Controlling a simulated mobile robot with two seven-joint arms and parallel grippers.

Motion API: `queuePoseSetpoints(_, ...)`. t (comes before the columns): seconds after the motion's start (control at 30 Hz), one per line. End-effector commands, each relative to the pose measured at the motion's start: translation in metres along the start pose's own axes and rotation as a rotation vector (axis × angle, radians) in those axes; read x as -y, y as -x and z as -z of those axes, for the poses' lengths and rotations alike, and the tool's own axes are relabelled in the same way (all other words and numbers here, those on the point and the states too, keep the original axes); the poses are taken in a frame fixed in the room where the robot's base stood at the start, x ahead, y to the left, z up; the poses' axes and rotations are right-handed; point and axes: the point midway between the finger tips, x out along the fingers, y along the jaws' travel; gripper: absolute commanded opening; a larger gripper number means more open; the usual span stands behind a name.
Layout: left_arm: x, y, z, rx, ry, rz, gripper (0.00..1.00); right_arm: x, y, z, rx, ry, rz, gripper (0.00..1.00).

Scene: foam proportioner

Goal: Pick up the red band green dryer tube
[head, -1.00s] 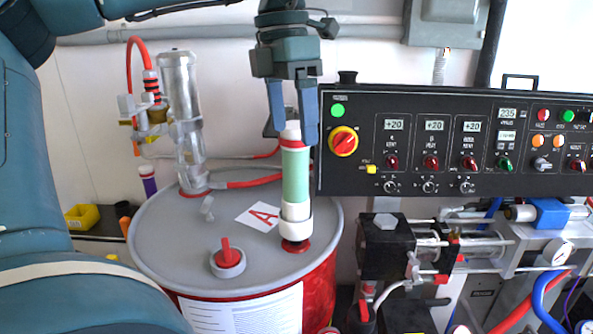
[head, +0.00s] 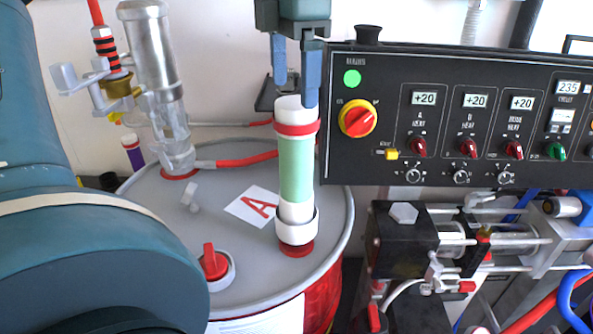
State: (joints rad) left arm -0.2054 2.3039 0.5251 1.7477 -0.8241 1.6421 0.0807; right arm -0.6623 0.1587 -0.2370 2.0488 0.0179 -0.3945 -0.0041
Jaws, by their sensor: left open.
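The dryer tube (head: 296,170) is pale green with a red band (head: 295,128) near its white top. It stands upright in a white collar (head: 297,226) on the grey lid of the red drum (head: 245,280). My left gripper (head: 295,96) points down over the tube's top. Its two blue fingers are apart, one on each side of the white cap. Whether they touch the cap cannot be told. My right gripper is not in view.
A red-handled bung (head: 213,265) is at the lid's front. The black control panel (head: 450,125) is close at right, above the metal pump assembly (head: 450,240).

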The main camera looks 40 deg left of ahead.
Motion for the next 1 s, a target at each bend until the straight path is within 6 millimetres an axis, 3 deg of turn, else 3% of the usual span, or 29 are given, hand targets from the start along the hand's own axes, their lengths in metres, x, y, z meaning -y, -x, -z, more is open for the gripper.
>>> queuePoseSetpoints(0.13, 0.000, -0.027, 0.000, -0.002, -0.001, 0.003, 0.81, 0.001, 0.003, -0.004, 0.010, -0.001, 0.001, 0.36)
queuePoseSetpoints(0.37, 0.001, -0.043, -0.001, -0.001, 0.000, 0.002, 0.81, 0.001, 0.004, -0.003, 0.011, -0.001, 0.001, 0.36)
queuePoseSetpoints(0.7, 0.005, -0.088, -0.005, 0.001, 0.001, 0.002, 0.81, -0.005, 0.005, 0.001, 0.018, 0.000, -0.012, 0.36)
queuePoseSetpoints(1.0, 0.005, -0.092, -0.006, 0.002, 0.002, 0.000, 0.80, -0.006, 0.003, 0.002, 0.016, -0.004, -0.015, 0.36)
